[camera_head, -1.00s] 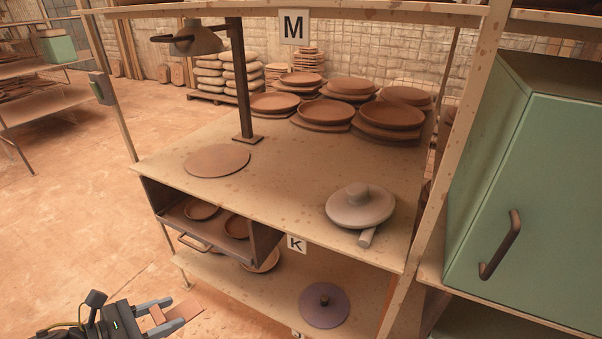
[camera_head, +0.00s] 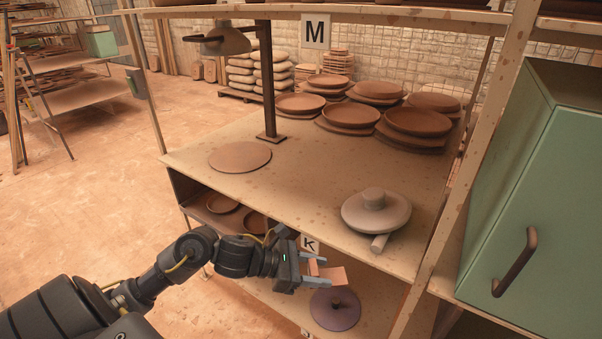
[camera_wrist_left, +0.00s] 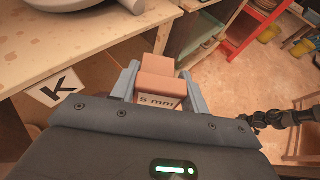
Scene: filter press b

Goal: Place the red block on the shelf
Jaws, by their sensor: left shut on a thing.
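My left gripper (camera_head: 318,270) is shut on a reddish-brown block (camera_head: 333,275) and holds it in front of the shelf unit, near the edge of the upper shelf (camera_head: 290,185). The block also shows between the fingers in the left wrist view (camera_wrist_left: 160,85), with a label reading "5 mm" on its near side. In the head view the block is above or in front of the lower shelf (camera_head: 375,300); the exact gap cannot be told. My right gripper is not in view.
A grey round piece (camera_head: 376,209) sits near the upper shelf's front edge. Stacked clay plates (camera_head: 418,122) fill the back. A green cabinet (camera_head: 540,190) stands at right. The upper shelf's middle is clear.

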